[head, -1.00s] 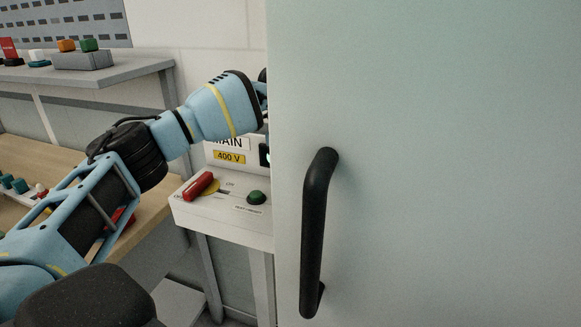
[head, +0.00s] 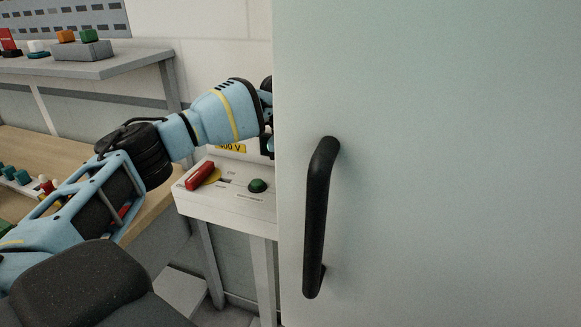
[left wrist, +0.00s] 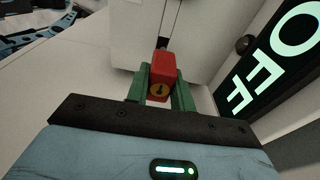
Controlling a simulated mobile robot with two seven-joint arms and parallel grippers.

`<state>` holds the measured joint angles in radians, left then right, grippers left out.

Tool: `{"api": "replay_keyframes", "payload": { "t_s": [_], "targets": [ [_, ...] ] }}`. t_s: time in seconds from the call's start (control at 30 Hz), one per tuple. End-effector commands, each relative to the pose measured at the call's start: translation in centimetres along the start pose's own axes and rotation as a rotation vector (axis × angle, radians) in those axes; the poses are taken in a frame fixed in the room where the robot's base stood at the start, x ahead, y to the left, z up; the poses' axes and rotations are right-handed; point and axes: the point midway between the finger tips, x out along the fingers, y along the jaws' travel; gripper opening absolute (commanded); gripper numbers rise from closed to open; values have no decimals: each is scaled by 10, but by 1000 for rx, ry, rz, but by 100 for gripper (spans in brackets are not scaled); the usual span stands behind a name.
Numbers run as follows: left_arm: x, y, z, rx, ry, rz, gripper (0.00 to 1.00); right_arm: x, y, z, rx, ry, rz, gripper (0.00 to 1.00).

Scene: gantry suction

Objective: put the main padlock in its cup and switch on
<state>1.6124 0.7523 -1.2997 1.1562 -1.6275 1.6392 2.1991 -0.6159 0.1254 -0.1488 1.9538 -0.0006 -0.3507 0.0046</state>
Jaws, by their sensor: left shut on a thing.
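My left gripper (left wrist: 161,84) has green fingers and is shut on a red padlock (left wrist: 163,66) with a yellow keyhole face. The padlock's thin shackle points up in the left wrist view, toward a pale box; I cannot tell whether it is hooked on anything. In the head view my left arm reaches to the pale door's edge, where the fingers and padlock are hidden. No cup can be made out. My right gripper is not in view.
A large pale door (head: 440,150) with a black handle (head: 318,215) fills the right side. A dark display (left wrist: 272,62) reads OFF. A grey shelf (head: 120,65) with a button box and a wooden bench (head: 40,150) stand at left.

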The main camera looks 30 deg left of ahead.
Motion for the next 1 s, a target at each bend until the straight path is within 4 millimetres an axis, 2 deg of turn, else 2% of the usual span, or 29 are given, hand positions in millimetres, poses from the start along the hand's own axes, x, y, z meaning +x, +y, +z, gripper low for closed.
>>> {"api": "replay_keyframes", "payload": {
  "t_s": [0.27,1.0],
  "targets": [
    [2,0,0,0,1,0,0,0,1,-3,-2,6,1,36],
    [27,0,3,0,1,1,0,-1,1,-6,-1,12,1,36]
  ]
}}
